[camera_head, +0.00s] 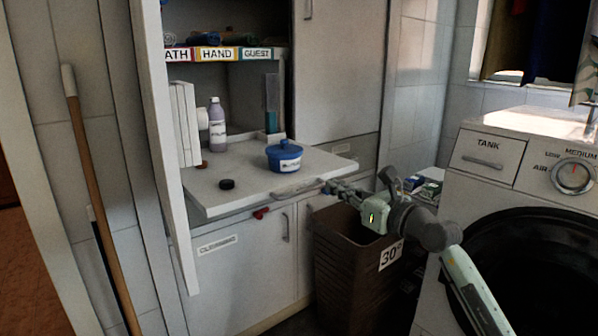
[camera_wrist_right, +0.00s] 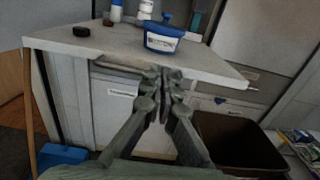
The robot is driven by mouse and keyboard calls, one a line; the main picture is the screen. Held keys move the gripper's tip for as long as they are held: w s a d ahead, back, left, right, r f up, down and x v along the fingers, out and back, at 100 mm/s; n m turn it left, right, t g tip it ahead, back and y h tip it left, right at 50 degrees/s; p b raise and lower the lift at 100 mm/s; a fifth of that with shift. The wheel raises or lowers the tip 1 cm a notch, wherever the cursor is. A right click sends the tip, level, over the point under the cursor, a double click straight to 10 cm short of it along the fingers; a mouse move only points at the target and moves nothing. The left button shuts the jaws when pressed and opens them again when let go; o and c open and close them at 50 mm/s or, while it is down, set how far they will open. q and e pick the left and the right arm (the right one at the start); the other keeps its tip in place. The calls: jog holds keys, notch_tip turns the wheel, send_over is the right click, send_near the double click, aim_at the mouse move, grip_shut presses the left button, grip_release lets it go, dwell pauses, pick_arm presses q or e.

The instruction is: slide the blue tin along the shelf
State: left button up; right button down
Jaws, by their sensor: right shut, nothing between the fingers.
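The blue tin (camera_head: 285,157), a round tub with a lid knob and a white label, stands upright on the white shelf (camera_head: 240,182), towards its right side. In the right wrist view the blue tin (camera_wrist_right: 163,42) is beyond the fingertips, on the shelf (camera_wrist_right: 110,47). My right gripper (camera_head: 329,187) is shut and empty at the shelf's front edge, to the right of and nearer than the tin. Its closed fingertips (camera_wrist_right: 165,76) show just below the tin in the wrist view, apart from it. Whether they touch the shelf edge I cannot tell. My left gripper is not in view.
A dark round lid (camera_head: 227,184) lies at the shelf's front left, and a pale bottle (camera_head: 217,125) stands behind. A brown bin (camera_head: 345,270) is below my right arm. The washer (camera_head: 535,190) is at right. The shelf left of the tin is mostly clear.

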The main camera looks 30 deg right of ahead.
aim_at(293, 168)
jog(key=w, duration=0.7)
jog(key=w+a+p, duration=0.1)
jog(key=w, duration=0.3)
jog(key=shift+w+r, duration=0.1)
jog(key=shift+w, duration=0.7)
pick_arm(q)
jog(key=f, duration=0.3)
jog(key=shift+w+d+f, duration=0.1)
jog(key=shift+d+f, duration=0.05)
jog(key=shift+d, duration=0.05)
pick_arm(e)
jog(key=shift+w, duration=0.15)
jog(key=shift+w+a+p, duration=0.1)
jog(key=shift+w+p, duration=0.25)
jog(key=shift+w, duration=1.15)
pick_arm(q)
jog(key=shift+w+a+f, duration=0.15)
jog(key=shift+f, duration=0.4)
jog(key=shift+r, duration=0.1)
pick_arm(e)
jog(key=shift+s, duration=0.1)
